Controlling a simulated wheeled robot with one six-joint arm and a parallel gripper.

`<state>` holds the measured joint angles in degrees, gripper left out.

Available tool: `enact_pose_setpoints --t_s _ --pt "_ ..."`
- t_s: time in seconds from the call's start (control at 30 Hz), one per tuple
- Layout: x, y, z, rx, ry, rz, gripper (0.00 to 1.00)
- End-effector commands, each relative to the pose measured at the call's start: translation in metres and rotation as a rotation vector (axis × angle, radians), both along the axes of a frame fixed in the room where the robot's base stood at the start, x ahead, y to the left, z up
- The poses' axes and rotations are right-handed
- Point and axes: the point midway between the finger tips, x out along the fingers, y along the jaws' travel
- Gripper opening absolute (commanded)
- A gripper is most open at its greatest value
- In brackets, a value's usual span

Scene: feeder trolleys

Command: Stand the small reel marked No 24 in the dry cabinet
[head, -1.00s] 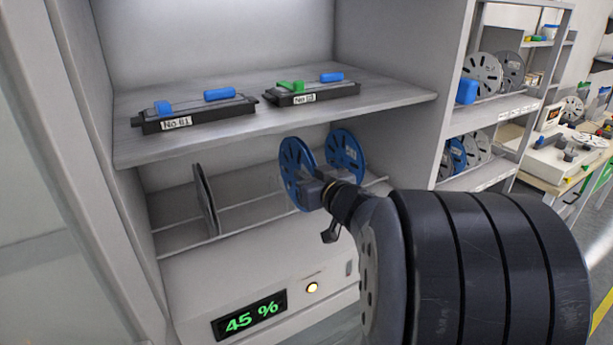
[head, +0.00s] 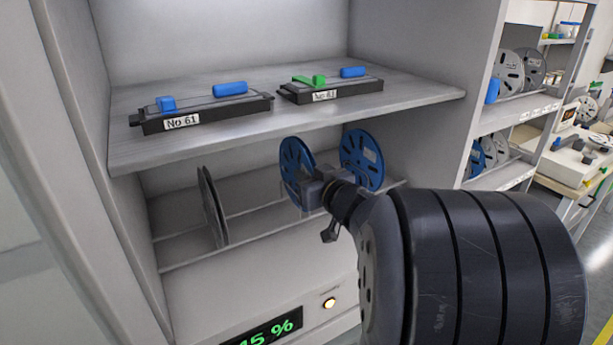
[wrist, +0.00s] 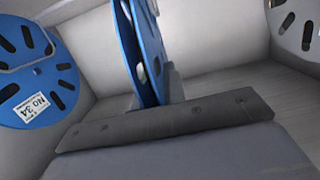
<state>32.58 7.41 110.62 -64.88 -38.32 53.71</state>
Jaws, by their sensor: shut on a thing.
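My gripper (head: 308,190) is shut on a blue reel (head: 293,165) in the lower bay of the dry cabinet (head: 130,237). In the wrist view this held blue reel (wrist: 150,55) is nearly edge-on and upright, and no number can be read on it. A second blue reel (head: 362,160) stands to its right in the head view. In the wrist view that second reel shows at the left, with a label reading No 34 (wrist: 32,103). I cannot tell whether the held reel touches the rack.
A grey reel (head: 212,205) stands upright at the bay's left; free room lies between it and the held reel. Wire rails (head: 260,227) run along the bay. The shelf above (head: 290,120) bears two black feeders, No 61 (head: 205,108) and another (head: 335,88).

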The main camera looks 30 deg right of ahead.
Motion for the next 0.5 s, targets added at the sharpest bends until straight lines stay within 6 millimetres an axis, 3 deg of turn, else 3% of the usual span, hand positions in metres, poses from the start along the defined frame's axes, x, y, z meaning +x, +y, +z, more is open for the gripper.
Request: enact_pose_setpoints --t_s 0.5 --pt "0.015 0.001 -0.020 0.000 -0.001 0.001 0.00"
